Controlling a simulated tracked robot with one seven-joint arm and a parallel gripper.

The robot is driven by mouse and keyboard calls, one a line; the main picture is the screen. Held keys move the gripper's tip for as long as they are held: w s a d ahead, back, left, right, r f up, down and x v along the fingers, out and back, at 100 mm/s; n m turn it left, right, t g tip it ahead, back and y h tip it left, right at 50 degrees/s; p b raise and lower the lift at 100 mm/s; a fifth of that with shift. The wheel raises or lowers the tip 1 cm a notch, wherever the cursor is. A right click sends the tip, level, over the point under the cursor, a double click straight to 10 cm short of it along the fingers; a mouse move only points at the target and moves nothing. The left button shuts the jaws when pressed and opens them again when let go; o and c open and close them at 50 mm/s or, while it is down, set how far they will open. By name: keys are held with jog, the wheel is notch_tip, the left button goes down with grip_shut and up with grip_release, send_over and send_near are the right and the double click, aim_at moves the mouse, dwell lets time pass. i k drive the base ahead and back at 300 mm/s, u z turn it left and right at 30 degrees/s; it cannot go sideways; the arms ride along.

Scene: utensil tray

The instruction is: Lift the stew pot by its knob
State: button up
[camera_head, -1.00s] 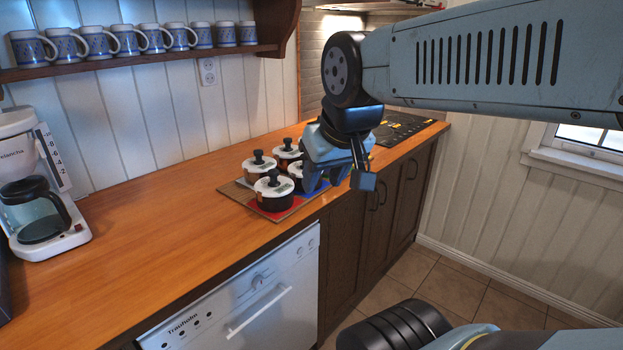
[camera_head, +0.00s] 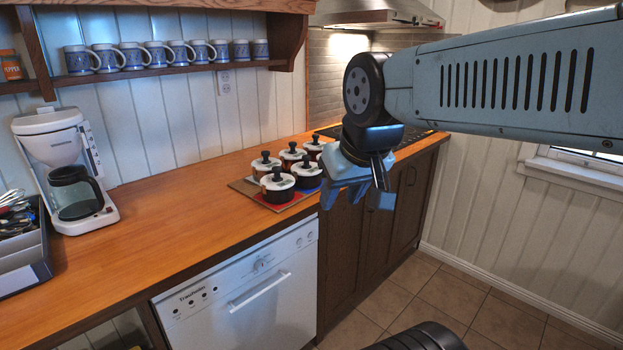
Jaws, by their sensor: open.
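Several small dark pots with white lids and black knobs stand close together on a coloured board (camera_head: 244,187) on the wooden counter. The front pot (camera_head: 278,187) stands over a red patch, with another pot (camera_head: 265,165) behind it to the left and one more (camera_head: 291,153) at the back. I cannot tell which one is the stew pot. My gripper (camera_head: 357,198) is open and empty. It hangs in front of the counter edge, right of the pots, apart from them.
A coffee maker (camera_head: 66,170) and a grey utensil tray (camera_head: 25,262) stand on the left of the counter. Mugs (camera_head: 160,54) line a shelf above. A dark hob (camera_head: 408,134) lies behind my gripper. The counter (camera_head: 170,215) between coffee maker and pots is clear.

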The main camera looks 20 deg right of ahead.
aim_at(306, 174)
jog(key=u, duration=0.15)
jog(key=i, duration=0.9)
jog(key=z, duration=0.05)
